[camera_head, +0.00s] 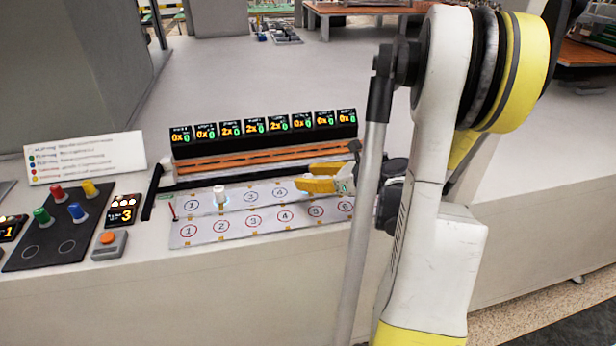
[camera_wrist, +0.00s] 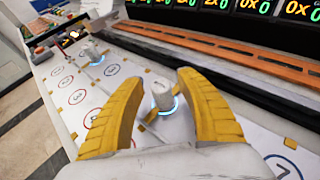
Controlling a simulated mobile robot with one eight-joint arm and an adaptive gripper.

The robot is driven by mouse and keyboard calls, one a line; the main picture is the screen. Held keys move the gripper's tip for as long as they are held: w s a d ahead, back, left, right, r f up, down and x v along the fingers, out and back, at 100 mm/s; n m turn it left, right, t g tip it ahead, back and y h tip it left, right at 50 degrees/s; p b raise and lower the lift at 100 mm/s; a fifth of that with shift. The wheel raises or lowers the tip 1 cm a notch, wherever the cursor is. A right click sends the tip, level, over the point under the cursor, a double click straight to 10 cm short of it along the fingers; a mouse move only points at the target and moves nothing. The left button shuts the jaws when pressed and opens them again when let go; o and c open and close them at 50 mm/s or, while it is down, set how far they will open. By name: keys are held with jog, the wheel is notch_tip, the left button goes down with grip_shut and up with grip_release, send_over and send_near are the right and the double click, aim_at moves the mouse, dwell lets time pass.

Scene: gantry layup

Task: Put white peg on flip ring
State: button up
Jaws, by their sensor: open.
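My gripper (camera_head: 308,178) is open above the right part of the numbered white board (camera_head: 240,236). In the wrist view its yellow fingers (camera_wrist: 157,80) stand on either side of a white peg (camera_wrist: 162,95), with gaps visible between peg and fingers. This peg stands upright on a blue-glowing ring. A second white peg (camera_wrist: 92,50) stands further left on the board, also with a blue glow at its base. It shows in the head view (camera_head: 221,195) near the second upper position. I cannot tell which ring is the flip ring.
A display row (camera_head: 262,127) and an orange-brown rail (camera_head: 262,155) run behind the board. At left are a black panel (camera_head: 40,258) with coloured pegs, an orange button (camera_head: 107,238) and a sign card (camera_head: 85,158). Several lower-row circles are bare.

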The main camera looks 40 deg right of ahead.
jog(key=p+v, duration=0.3)
jog(key=v, duration=0.9)
jog(key=w+a+n+g, duration=0.1)
jog(key=a+n, duration=0.1)
jog(key=a, duration=0.1)
jog(key=w+a+n+g, duration=0.1)
jog(key=w+a+n, duration=0.1)
jog(key=a, duration=0.1)
jog(key=w+a+n+g, duration=0.1)
jog(key=w+a+n, duration=0.1)
jog(key=a+n, duration=0.1)
jog(key=shift+a+r+y, duration=0.25)
jog(key=shift+a+y, duration=0.15)
jog(key=shift+a, duration=0.1)
jog(key=s+a+r+n+g+h, duration=0.1)
jog(key=s+a+r+n+h, duration=0.1)
jog(key=a+n, duration=0.9)
jog(key=s+a+r+n+g+h, duration=0.2)
jog(key=s+a+n, duration=0.1)
jog(key=a+n, duration=0.8)
jog(key=n, duration=0.4)
jog(key=shift+s, duration=0.4)
